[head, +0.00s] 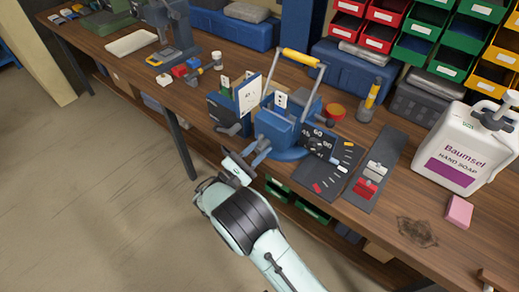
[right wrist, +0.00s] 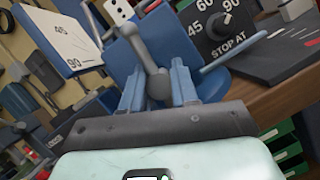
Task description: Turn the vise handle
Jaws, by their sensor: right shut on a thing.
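The blue vise (head: 275,128) stands at the front edge of the wooden bench. Its grey handle (right wrist: 143,48) hangs down the front in the right wrist view, ending in a rounded knob (right wrist: 158,84). My right gripper (head: 258,150) reaches the vise from below in the head view. In the right wrist view its two blue-grey fingers (right wrist: 157,88) stand on either side of the knob, shut on the handle. In the head view the gripper largely hides the handle. My left gripper is not in view.
A white scale plate (head: 248,93) stands left of the vise, and a yellow-gripped lever (head: 300,57) rises above it. A dark dial panel (head: 322,150) lies to the right. Farther right are a soap jug (head: 462,150) and pink block (head: 459,211). Open floor lies left.

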